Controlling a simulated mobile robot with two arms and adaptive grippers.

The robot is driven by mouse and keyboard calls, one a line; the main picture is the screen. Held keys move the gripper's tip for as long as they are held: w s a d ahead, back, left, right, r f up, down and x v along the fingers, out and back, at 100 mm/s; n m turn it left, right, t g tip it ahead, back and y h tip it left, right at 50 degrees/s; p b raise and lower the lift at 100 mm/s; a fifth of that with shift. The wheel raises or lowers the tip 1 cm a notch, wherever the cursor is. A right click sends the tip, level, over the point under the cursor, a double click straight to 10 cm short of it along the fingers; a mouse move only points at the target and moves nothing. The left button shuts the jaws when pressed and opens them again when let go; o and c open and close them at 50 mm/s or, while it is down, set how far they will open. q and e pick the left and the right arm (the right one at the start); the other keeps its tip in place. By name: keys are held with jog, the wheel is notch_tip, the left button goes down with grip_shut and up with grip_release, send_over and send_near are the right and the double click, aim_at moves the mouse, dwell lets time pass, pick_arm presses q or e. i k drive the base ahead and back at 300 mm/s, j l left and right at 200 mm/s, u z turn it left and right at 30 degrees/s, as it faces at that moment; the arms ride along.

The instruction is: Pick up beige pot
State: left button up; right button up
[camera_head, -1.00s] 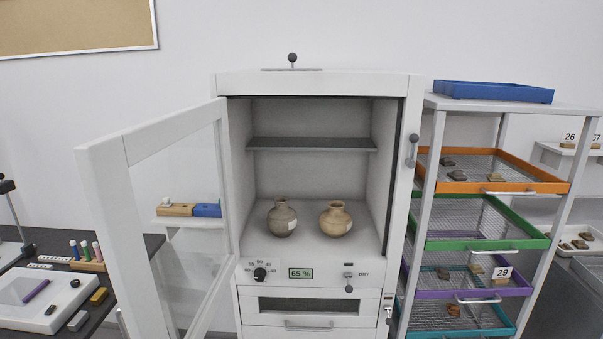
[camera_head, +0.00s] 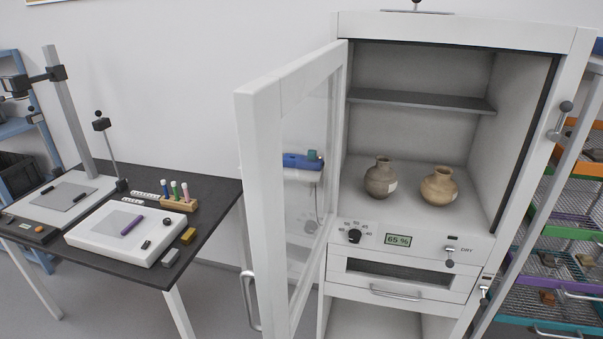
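The beige pot (camera_head: 439,187) stands upright on the floor of the open white cabinet (camera_head: 452,28), to the right of a greyer pot. The grey-brown pot (camera_head: 380,180) is upright too, with a pale label on its side. The two pots stand a little apart. Neither of my grippers shows in the head view, so nothing is seen touching the pots.
The cabinet's glazed door (camera_head: 262,155) stands open on the left, jutting forward. A dark shelf (camera_head: 420,101) spans above the pots. A black table (camera_head: 215,215) with tools stands left. A rack with wire trays (camera_head: 570,232) stands right.

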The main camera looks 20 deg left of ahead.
aim_at(438, 190)
jog(key=i+j+z, duration=0.2)
jog(key=j, duration=0.45)
jog(key=j+z, duration=0.15)
jog(key=j, duration=0.55)
jog(key=z, duration=0.45)
jog(key=j, duration=0.2)
jog(key=i+z, duration=0.05)
